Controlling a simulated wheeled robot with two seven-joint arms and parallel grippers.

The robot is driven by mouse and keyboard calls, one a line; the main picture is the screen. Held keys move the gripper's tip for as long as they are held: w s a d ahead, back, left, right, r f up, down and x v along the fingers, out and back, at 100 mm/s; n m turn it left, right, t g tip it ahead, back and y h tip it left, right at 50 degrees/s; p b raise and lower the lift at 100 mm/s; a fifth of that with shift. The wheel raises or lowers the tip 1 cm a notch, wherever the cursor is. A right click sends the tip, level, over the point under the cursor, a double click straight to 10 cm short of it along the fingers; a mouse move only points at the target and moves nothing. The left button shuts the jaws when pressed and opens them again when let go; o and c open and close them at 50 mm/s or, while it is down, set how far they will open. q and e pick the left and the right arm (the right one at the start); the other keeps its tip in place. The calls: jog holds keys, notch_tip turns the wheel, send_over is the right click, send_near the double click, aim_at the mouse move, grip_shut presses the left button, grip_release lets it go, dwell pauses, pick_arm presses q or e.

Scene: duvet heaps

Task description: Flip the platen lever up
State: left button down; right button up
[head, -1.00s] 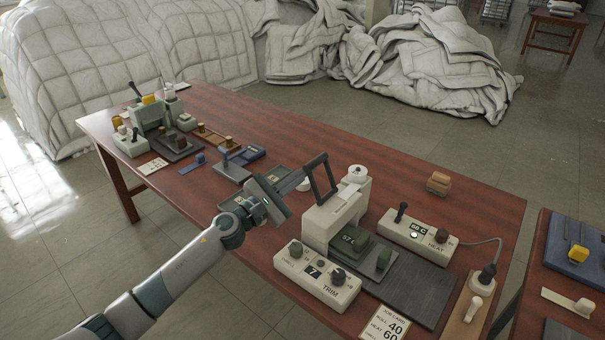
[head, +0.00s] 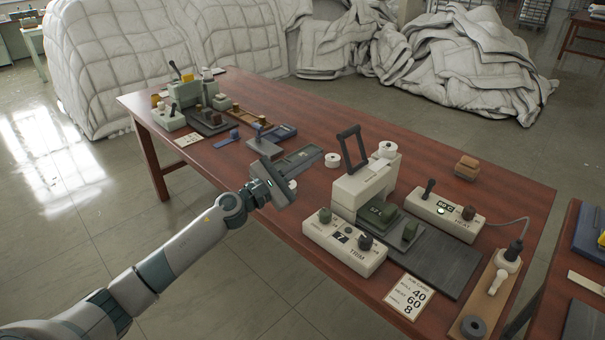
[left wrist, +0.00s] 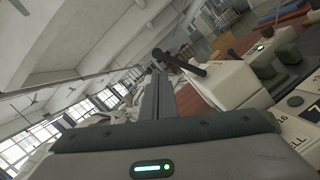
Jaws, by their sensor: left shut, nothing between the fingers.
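The platen lever (head: 350,148) is a dark open loop handle on top of the cream press (head: 366,186). It stands up, tilted a little to the left. In the left wrist view a dark handle (left wrist: 182,63) juts out beside my fingers; it looks like this lever seen edge-on. My left gripper (head: 300,163) is to the left of the lever and apart from it, shut and empty. Its closed fingers (left wrist: 158,80) also show in the left wrist view. The green platen block (head: 377,214) sits low at the front of the press. My right gripper is out of view.
The trim box (head: 343,243) stands in front of the press, and the heat box (head: 446,211) to its right. A job card (head: 409,297) lies near the front edge. A second machine (head: 190,98) is at the far left end. Duvet heaps (head: 450,65) lie behind the table.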

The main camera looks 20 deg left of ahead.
pick_arm(q)
jog(key=shift+s+a+f, duration=0.2)
jog(key=shift+s+a, duration=0.05)
jog(key=shift+s, duration=0.15)
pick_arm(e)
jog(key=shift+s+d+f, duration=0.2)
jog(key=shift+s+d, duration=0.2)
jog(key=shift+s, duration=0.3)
